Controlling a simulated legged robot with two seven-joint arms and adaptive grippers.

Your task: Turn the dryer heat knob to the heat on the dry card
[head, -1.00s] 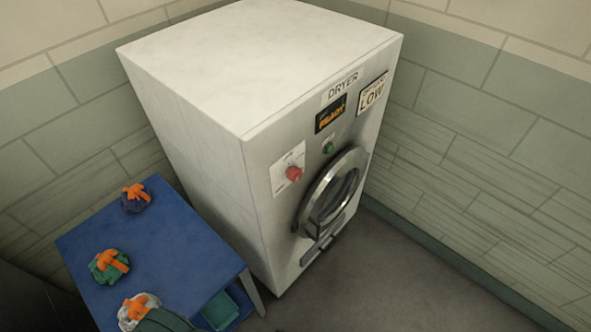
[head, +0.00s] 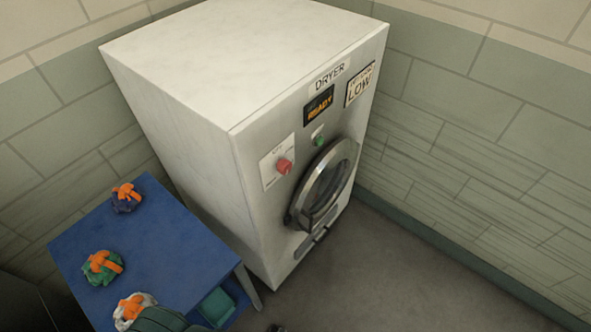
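The white dryer (head: 190,90) stands in the corner, with a "DRYER" label and a display (head: 319,106) that reads "READY". The red heat knob (head: 285,167) sits on a white plate (head: 269,172) on the dryer's front; the plate's lettering is too small to read. The dry card (head: 360,85) at the upper right of the front reads "LOW" in large letters. A green button (head: 319,140) is right of the knob. No gripper can be made out; a small dark shape at the bottom edge is too cut off to identify.
The round metal-rimmed door (head: 293,219) is below the knob and appears closed. A blue table (head: 160,235) stands left of the dryer with several orange-tied bundles, including a dark blue one (head: 125,204). The floor (head: 400,270) to the right is clear.

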